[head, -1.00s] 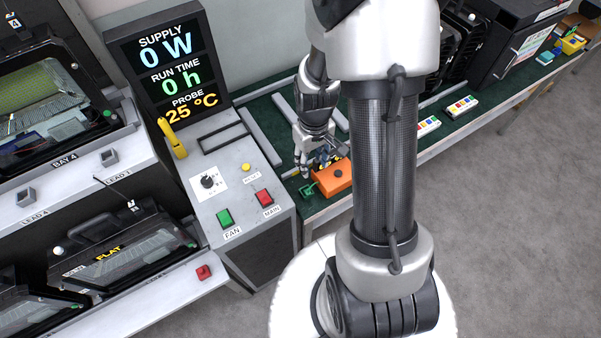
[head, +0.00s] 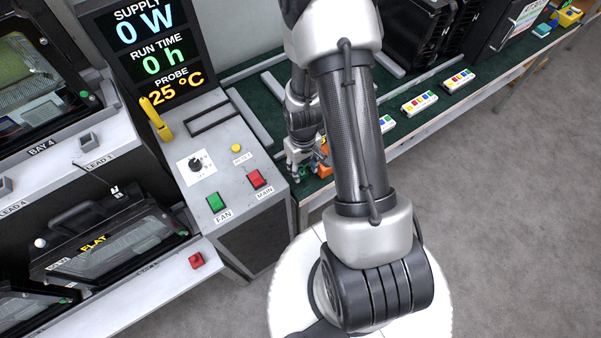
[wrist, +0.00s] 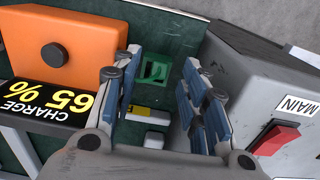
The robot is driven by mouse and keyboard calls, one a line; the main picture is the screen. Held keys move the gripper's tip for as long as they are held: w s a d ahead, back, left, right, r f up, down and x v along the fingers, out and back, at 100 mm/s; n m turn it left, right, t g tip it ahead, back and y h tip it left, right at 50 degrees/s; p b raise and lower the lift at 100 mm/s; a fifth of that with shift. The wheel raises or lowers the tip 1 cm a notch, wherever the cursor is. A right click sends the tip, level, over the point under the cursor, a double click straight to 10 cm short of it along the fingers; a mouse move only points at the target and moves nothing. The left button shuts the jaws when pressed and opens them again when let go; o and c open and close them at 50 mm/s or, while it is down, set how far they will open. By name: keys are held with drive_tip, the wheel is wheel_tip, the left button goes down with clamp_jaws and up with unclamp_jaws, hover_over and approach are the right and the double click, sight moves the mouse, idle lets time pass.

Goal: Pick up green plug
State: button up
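The green plug (wrist: 155,68) lies on the dark green bench mat (wrist: 182,32) in the wrist view, between the orange box and the grey control console. My gripper (wrist: 158,75) is open, its blue-padded fingers apart on either side of the plug in the picture. Nothing is held between them. I cannot tell how high the fingertips are above the plug. In the head view my gripper (head: 299,166) is low over the bench beside the console, and the plug cannot be made out there.
The orange box (wrist: 85,30) with a "CHARGE 65%" display stands close on the left in the wrist view. The grey console (wrist: 235,85) with the red MAIN switch (wrist: 278,139) stands close on the right. A yellow and white block (wrist: 148,114) lies near the plug.

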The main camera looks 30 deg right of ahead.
wheel_tip(320, 180, down, 2)
drive_tip(key=shift+f, duration=0.25)
drive_tip(key=shift+c, duration=0.4)
clamp_jaws()
drive_tip(key=shift+r, duration=0.15)
